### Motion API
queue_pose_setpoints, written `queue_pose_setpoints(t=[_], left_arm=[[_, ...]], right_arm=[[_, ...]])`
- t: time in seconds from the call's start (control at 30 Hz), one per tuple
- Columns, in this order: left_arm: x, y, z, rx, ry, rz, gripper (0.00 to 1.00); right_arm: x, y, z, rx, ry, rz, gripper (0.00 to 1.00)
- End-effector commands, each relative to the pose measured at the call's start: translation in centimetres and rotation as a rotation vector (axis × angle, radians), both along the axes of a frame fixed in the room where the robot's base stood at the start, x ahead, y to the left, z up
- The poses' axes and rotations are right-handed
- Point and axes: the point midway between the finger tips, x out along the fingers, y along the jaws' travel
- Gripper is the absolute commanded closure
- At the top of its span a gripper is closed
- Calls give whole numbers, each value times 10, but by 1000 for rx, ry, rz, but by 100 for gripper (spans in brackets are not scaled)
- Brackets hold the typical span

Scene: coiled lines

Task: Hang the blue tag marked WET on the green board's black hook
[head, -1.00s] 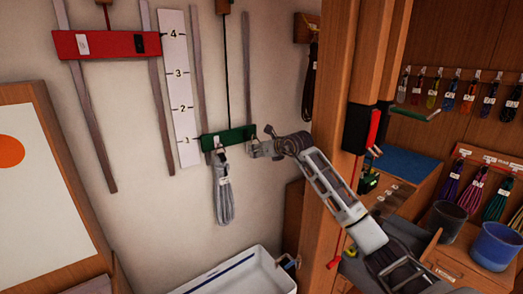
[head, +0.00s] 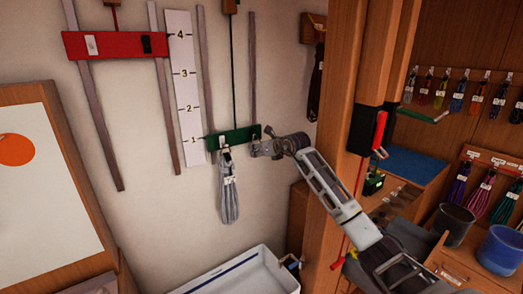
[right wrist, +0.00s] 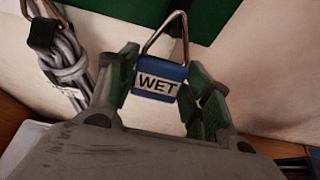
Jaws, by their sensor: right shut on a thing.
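My right gripper (head: 260,149) is at the board's right end. In the right wrist view, my right gripper (right wrist: 160,88) is shut on the blue tag (right wrist: 158,82), whose WET label faces the camera. The tag's wire loop (right wrist: 150,42) rises in front of the board. A small dark part shows inside the loop, perhaps the black hook; I cannot tell whether the loop is around it. My left gripper is out of view.
A grey coiled line (head: 229,198) hangs from the board just left of my right gripper. A red board (head: 115,45) is higher at left. A white basin (head: 245,275) is below.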

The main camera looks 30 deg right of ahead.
Motion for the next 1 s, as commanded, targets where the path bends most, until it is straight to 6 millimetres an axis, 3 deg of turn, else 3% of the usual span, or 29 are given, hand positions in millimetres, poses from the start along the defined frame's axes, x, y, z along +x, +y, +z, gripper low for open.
queue_pose_setpoints(t=[0.87,0.9,1.0], left_arm=[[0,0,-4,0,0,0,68],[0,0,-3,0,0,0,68],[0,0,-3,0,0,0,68]], right_arm=[[3,0,-4,0,0,0,74],[3,0,-4,0,0,0,46],[3,0,-4,0,0,0,33]])
